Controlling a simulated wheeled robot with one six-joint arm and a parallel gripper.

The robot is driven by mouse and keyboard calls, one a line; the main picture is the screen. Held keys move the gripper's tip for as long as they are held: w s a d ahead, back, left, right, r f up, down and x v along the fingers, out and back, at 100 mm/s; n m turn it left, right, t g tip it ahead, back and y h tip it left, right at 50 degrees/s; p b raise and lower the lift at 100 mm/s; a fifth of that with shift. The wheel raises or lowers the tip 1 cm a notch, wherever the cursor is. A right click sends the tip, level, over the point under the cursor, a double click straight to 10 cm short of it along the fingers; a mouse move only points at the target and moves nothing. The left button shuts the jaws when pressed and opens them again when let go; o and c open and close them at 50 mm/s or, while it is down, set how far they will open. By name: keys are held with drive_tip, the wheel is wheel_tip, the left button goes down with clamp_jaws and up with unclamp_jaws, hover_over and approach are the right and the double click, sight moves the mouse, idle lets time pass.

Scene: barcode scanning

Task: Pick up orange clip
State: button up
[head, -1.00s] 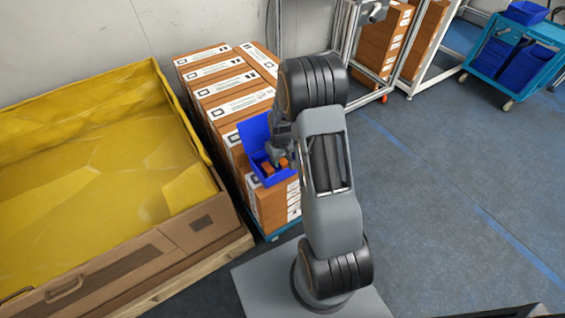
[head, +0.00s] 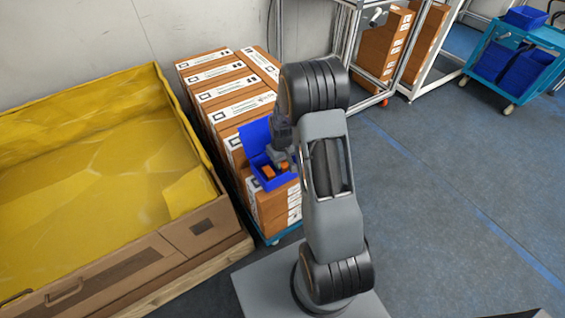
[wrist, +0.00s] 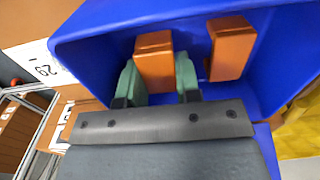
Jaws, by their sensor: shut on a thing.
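An orange clip (wrist: 154,62) sits between the two green fingertips of my gripper (wrist: 158,78) in the wrist view. The fingers are shut on its two sides. A second orange clip (wrist: 230,47) lies to the right of it, apart from the fingers. Both clips are within the blue bin (wrist: 190,17). In the head view my gripper (head: 279,156) is at the blue bin (head: 256,134), partly hidden by my arm. Small orange pieces show inside the bin there. I cannot tell whether the held clip is clear of the bin floor.
The bin rests on stacked brown boxes (head: 222,88) with white labels. A large crate lined with yellow sheet (head: 90,150) stands at the left. Metal racks (head: 345,55) and a teal cart (head: 535,55) stand behind. The floor at the right (head: 450,190) is free.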

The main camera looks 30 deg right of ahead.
wheel_tip(320, 180, up, 2)
drive_tip(key=shift+r+p, duration=0.25)
drive_tip(key=shift+p, duration=0.15)
drive_tip(key=s+a+r+p, duration=0.2)
drive_tip(key=s+a+r, duration=0.6)
drive_tip(key=a+r, duration=0.2)
drive_tip(key=shift+s+a+p, duration=0.2)
drive_tip(key=shift+a+p, duration=0.1)
drive_tip(key=shift+a, duration=0.35)
